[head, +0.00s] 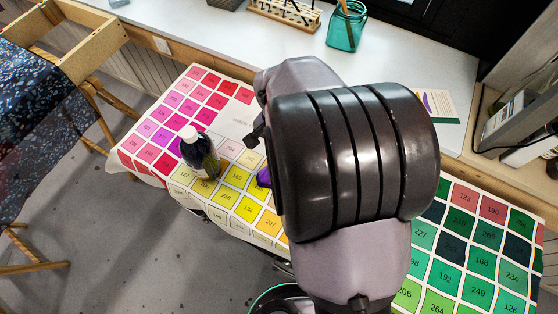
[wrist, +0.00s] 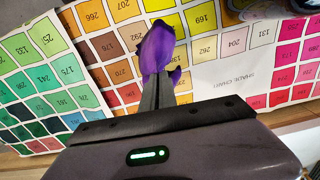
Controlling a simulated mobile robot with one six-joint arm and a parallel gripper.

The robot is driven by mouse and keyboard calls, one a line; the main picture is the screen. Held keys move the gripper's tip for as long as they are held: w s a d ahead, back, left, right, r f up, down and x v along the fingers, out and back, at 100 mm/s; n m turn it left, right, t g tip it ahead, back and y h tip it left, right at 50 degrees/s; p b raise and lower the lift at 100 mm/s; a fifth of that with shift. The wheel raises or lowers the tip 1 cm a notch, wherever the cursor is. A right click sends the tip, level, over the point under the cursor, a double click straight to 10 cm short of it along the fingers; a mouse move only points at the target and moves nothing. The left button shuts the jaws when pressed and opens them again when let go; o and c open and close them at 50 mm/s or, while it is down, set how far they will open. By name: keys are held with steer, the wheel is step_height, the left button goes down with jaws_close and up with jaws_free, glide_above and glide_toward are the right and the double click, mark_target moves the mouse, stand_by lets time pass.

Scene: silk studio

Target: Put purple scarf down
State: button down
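The purple scarf (wrist: 157,50) is a bunched bundle at the tips of my gripper (wrist: 162,88) in the wrist view. The dark fingers are close together with the scarf between them. The shade chart cloth (wrist: 205,75) lies behind the scarf; I cannot tell whether the scarf touches it. In the head view only a small bit of the scarf (head: 263,177) shows at the left edge of my arm, over the yellow squares. My arm hides the rest of the scarf and most of the gripper there.
A dark bottle with a white cap (head: 200,153) stands on the chart, left of the scarf. A teal glass jar (head: 346,28) and a wooden rack (head: 284,12) stand on the white counter (head: 215,40) behind. A wooden frame with dark speckled fabric (head: 45,90) stands at left.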

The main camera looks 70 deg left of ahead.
stand_by(0.3)
steer(key=w+a+m, duration=0.2)
steer(key=a+m, duration=0.7)
steer(key=a, duration=0.2)
steer(key=s+d+f, duration=0.1)
steer(key=d+f, duration=0.3)
steer(key=d, duration=0.2)
steer(key=s+d+f, duration=0.1)
steer(key=d+f, duration=0.3)
steer(key=d, duration=0.1)
steer(key=s+d+f, duration=0.1)
steer(key=d+f, duration=0.4)
steer(key=d, duration=0.1)
steer(key=shift+s+d+f, duration=0.1)
steer(key=shift+d, duration=0.25)
steer(key=c, duration=1.2)
jaws_free()
